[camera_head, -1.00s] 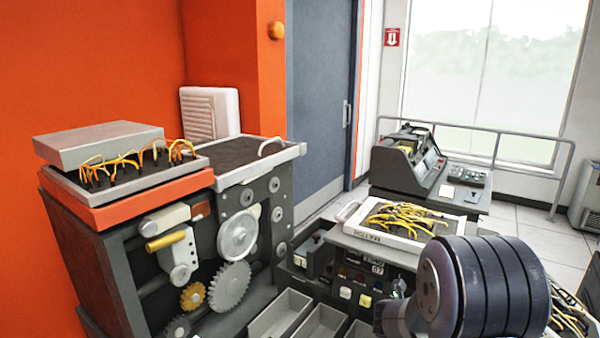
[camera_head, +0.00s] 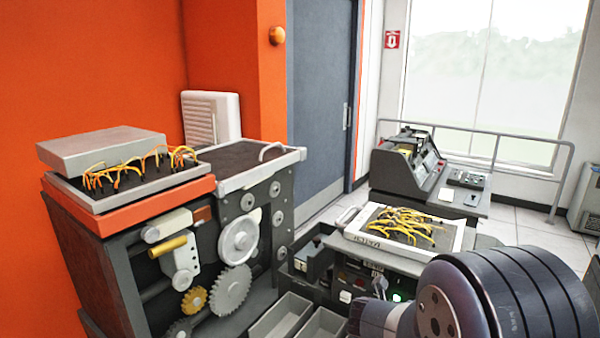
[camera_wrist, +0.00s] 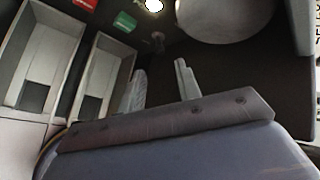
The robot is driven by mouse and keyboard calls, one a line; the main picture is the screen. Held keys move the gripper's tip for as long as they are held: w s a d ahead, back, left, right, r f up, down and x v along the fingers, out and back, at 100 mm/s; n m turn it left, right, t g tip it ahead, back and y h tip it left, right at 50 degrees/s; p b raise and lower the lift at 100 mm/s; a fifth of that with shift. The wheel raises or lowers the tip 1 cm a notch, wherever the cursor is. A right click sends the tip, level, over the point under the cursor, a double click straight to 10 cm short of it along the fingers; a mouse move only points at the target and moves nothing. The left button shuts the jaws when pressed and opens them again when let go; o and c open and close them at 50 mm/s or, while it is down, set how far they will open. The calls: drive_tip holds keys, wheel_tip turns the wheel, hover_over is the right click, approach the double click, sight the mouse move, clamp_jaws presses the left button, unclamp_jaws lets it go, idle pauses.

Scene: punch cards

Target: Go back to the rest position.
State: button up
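My arm fills the lower right of the head view, over the front of the machine; my gripper's fingertips are hidden there. In the wrist view my gripper (camera_wrist: 163,85) shows two pale fingers with a clear gap between them and nothing held. Below the fingers is a dark surface. A round pale disc (camera_wrist: 222,15) and a small lit white button (camera_wrist: 153,5) lie just beyond the fingers.
Two grey trays (camera_wrist: 45,65) are left of the gripper in the wrist view. The geared machine (camera_head: 240,235) stands at left, a framed panel of yellow wires (camera_head: 455,236) in the middle. A console (camera_head: 410,165) is behind. Open floor (camera_head: 550,235) shows at right.

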drive_tip(key=b+x, duration=0.2)
drive_tip(key=x, duration=0.7)
drive_tip(key=shift+w+f, duration=0.2)
drive_tip(key=shift+f, duration=0.25)
drive_tip(key=b, duration=0.2)
drive_tip(key=shift+s+t+b, duration=0.1)
drive_tip(key=shift+t+b, duration=0.2)
drive_tip(key=shift+t, duration=0.1)
drive_tip(key=h+b, duration=0.1)
drive_tip(key=b, duration=0.3)
drive_tip(key=t+h+b, duration=0.1)
drive_tip(key=b, duration=0.3)
drive_tip(key=f+t+h+b, duration=0.1)
drive_tip(key=b, duration=0.3)
drive_tip(key=shift+s+a+f+m, duration=0.15)
drive_tip(key=shift+s+a+m, duration=0.1)
drive_tip(key=shift+m, duration=0.15)
drive_tip(key=shift+t+b, duration=0.4)
drive_tip(key=shift+b, duration=0.7)
